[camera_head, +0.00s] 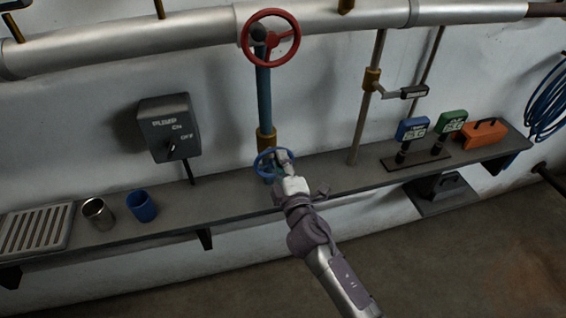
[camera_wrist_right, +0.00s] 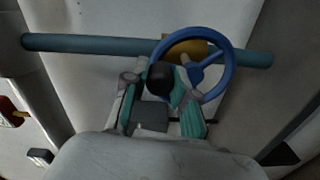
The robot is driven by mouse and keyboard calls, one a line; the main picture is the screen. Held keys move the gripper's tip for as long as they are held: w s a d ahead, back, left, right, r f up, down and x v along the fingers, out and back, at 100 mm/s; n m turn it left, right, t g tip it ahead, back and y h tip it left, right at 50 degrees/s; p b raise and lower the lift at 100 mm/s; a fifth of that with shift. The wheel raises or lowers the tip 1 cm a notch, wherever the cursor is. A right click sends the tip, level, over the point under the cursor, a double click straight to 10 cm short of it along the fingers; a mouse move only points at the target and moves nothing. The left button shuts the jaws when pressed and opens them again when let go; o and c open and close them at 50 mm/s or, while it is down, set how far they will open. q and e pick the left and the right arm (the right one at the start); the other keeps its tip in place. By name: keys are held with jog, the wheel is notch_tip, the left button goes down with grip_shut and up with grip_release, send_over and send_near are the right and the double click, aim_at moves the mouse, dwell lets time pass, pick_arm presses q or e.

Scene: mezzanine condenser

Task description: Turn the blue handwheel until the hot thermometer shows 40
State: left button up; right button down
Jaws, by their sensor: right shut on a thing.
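The blue handwheel (camera_head: 259,164) is low on the blue vertical pipe, just above the shelf. It also shows in the right wrist view (camera_wrist_right: 231,73). My right gripper (camera_head: 283,160) is at the wheel's right side. In the right wrist view its fingers (camera_wrist_right: 160,95) are shut around the black knob (camera_wrist_right: 160,77) on the wheel's rim. A blue-framed meter (camera_head: 412,129) and a green-framed meter (camera_head: 451,123) stand on the shelf at right. A small display (camera_head: 414,91) juts from a pipe above them. I cannot tell which is the hot thermometer, and no reading is legible. My left gripper is not in view.
A red handwheel (camera_head: 271,36) is above on the same pipe. A pump switch box (camera_head: 170,127) is on the wall at left. A metal cup (camera_head: 97,213), a blue cup (camera_head: 142,206) and a slatted tray (camera_head: 36,230) are on the shelf; an orange toolbox (camera_head: 484,134) is at right.

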dwell(0.3)
jog(key=c, duration=0.9)
grip_release()
jog(key=shift+s, duration=0.1)
jog(key=v, duration=1.2)
